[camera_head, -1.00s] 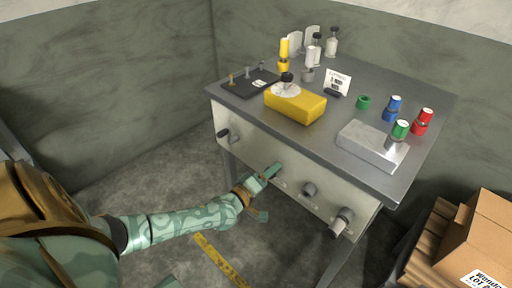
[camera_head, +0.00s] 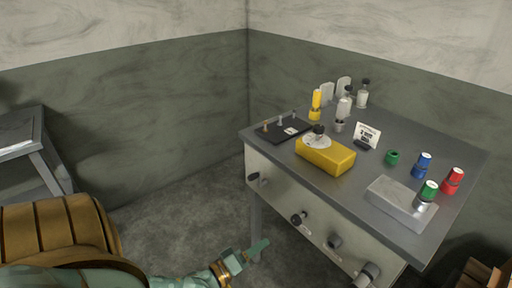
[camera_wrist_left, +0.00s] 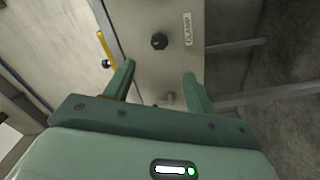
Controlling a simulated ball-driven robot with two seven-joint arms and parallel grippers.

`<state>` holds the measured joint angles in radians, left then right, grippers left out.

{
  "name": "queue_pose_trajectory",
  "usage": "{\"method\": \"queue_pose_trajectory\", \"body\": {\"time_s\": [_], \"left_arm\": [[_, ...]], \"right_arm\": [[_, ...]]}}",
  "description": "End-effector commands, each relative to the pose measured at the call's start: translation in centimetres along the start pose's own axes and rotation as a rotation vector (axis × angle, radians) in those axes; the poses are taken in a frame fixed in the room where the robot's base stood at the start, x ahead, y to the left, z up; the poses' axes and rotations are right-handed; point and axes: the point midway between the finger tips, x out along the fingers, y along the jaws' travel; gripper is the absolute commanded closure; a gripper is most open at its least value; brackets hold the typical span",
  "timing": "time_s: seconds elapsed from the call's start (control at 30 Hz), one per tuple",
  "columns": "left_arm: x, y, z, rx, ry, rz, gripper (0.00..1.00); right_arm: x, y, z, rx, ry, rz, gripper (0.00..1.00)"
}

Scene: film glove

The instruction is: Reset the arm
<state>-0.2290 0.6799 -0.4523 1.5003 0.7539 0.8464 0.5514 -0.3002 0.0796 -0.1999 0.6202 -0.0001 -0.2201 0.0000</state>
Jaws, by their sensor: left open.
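My left gripper (camera_head: 246,257) is at the bottom of the head view, in front of and below the table's front panel (camera_head: 285,203), apart from it. In the left wrist view the left gripper's (camera_wrist_left: 158,80) two green fingers are spread with nothing between them. My left arm comes in low from the left. My right gripper is not in view.
The grey table (camera_head: 300,130) holds a yellow block (camera_head: 326,157), a metal block (camera_head: 400,204), a black plate (camera_head: 284,132) and coloured bottles. Several knobs stick out of its front panel. A shelf (camera_head: 35,150) stands at far left; boxes (camera_head: 480,275) are at lower right.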

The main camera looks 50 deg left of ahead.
Motion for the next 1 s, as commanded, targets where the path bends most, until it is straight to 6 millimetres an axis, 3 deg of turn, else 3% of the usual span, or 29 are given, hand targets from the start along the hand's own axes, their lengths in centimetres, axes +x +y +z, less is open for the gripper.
{"method": "queue_pose_trajectory", "body": {"time_s": [0.37, 0.47, 0.57, 0.67, 0.77, 0.8, 0.87, 0.9, 1.0], "left_arm": [[0.1, 0.0, 0.0, 0.002, 0.0, 0.0, 0.45], [0.0, -0.3, 0.7, 0.075, -0.036, -0.016, 0.45], [-1.2, -4.0, 2.5, 0.353, -0.19, -0.098, 0.45], [-4.6, -10.7, 4.6, 0.675, -0.389, -0.24, 0.45], [-10.2, -17.6, 7.0, 0.94, -0.626, -0.398, 0.45], [-12.9, -19.9, 8.0, 1.019, -0.726, -0.456, 0.45], [-17.4, -22.8, 9.6, 1.115, -0.882, -0.534, 0.45], [-20.6, -24.4, 10.8, 1.161, -0.989, -0.58, 0.45], [-28.4, -26.5, 14.2, 1.222, -1.243, -0.664, 0.45]], "right_arm": [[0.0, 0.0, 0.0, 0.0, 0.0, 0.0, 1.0], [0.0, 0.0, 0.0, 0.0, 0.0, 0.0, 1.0], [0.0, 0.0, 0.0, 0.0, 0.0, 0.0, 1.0], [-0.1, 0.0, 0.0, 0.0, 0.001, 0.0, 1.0], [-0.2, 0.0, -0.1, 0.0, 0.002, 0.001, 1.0], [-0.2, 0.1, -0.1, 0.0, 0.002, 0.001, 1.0], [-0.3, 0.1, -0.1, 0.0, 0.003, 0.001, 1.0], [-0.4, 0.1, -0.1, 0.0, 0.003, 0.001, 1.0], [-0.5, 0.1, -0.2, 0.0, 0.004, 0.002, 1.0]]}}
